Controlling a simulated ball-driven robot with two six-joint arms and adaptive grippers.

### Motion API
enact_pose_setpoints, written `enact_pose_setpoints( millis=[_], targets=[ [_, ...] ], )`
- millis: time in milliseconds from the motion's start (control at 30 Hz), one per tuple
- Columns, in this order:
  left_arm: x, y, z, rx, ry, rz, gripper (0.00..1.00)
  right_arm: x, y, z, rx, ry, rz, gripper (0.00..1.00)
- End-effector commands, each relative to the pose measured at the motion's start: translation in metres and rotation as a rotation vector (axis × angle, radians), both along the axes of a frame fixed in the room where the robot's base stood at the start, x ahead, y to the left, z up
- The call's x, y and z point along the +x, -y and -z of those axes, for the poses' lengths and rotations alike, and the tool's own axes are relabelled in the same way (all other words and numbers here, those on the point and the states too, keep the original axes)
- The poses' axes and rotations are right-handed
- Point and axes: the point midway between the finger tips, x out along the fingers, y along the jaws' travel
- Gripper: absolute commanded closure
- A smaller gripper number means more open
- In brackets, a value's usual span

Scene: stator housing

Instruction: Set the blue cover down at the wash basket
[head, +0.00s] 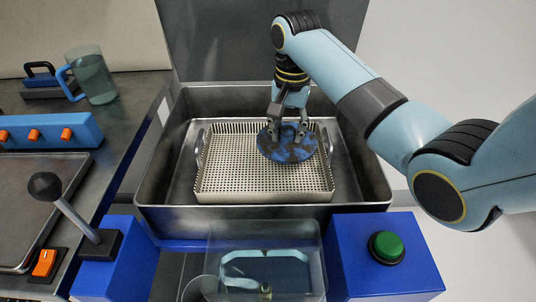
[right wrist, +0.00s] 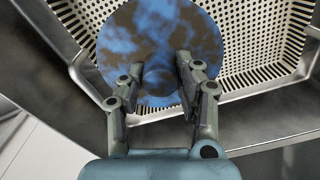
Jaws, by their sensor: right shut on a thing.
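The blue cover (head: 272,148) is a round disc with dark, rusty-looking smudges. In the head view it is over the right part of the perforated wash basket (head: 235,182), which sits inside a steel tank. My right gripper (head: 288,134) is shut on the cover from above. In the right wrist view the two fingers (right wrist: 166,80) reach onto the face of the cover (right wrist: 150,30), and the basket's holes show behind it. I cannot tell whether the cover touches the basket floor. My left gripper is not in view.
The steel tank (head: 165,185) has raised walls around the basket, with its lid (head: 260,40) standing up behind. In front are a green button (head: 386,247) on a blue box and a lever with a dark knob (head: 46,186). A jug (head: 92,78) stands on the left bench.

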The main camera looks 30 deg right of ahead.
Motion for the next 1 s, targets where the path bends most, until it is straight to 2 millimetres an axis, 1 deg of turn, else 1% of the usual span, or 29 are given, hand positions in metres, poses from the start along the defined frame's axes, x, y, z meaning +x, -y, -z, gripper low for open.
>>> enact_pose_setpoints(
  millis=[33, 200, 300, 400, 500, 567, 667, 800, 1000],
  targets=[
    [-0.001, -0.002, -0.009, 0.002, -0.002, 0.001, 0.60, 0.000, 0.002, -0.010, -0.003, 0.004, -0.110, 1.00],
    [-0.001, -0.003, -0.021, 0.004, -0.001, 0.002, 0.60, -0.001, 0.005, -0.023, -0.013, 0.010, -0.512, 1.00],
    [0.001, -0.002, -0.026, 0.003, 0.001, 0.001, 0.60, -0.001, 0.007, -0.028, -0.017, 0.013, -0.701, 1.00],
    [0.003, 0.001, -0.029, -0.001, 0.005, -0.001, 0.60, -0.002, 0.008, -0.031, -0.020, 0.015, -0.839, 1.00],
    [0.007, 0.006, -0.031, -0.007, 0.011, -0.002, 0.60, -0.002, 0.008, -0.032, -0.022, 0.017, -0.923, 1.00],
    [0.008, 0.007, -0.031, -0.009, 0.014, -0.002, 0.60, -0.002, 0.008, -0.029, -0.023, 0.017, -0.950, 1.00],
    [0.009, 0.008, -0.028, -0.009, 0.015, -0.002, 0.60, -0.003, 0.008, -0.012, -0.021, 0.014, -0.967, 1.00],
    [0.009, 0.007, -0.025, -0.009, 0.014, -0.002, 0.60, -0.003, 0.009, 0.016, -0.022, 0.013, -0.966, 1.00],
    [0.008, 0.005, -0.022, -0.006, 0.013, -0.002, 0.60, -0.003, 0.008, 0.039, -0.023, 0.015, -0.965, 1.00]
  ],
)
